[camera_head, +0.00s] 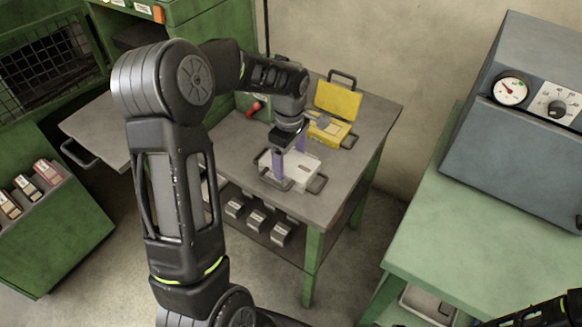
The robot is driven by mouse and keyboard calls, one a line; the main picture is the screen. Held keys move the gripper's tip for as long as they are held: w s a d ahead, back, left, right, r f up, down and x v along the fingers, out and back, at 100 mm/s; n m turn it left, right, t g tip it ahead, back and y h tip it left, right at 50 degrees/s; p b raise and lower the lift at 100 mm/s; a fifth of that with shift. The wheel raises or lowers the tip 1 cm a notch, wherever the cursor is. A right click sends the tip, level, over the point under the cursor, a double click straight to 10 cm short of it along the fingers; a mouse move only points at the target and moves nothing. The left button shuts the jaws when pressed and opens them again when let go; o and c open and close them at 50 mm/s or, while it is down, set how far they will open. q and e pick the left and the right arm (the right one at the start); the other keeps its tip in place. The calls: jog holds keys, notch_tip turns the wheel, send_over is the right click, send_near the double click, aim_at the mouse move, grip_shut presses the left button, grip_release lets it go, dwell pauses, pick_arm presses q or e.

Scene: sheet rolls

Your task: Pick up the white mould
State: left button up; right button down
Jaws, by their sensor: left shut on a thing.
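The white mould (296,172) is a flat pale block with dark handles at its ends. It is over the front part of the grey-topped table, and I cannot tell whether it rests on the top or is just clear of it. My left gripper (289,160) points down at it, with purple fingers shut on it. The fingers and wrist hide part of the mould. My right gripper is out of view; only a piece of my right arm shows at the bottom right corner.
A yellow mould (339,99) stands open behind on the grey table (376,118). A red-knobbed device (254,108) is at the back left. Grey blocks (257,219) sit on the shelf below. A green bench (455,235) with a gauge box (530,125) is on the right.

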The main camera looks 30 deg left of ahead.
pick_arm(q)
jog(key=c, duration=1.3)
jog(key=shift+w+r, duration=0.15)
jog(key=shift+r, duration=0.35)
jog(key=shift+c, duration=0.2)
notch_tip(320, 180, up, 9)
jog(key=shift+b, duration=0.45)
jog(key=shift+r, duration=0.1)
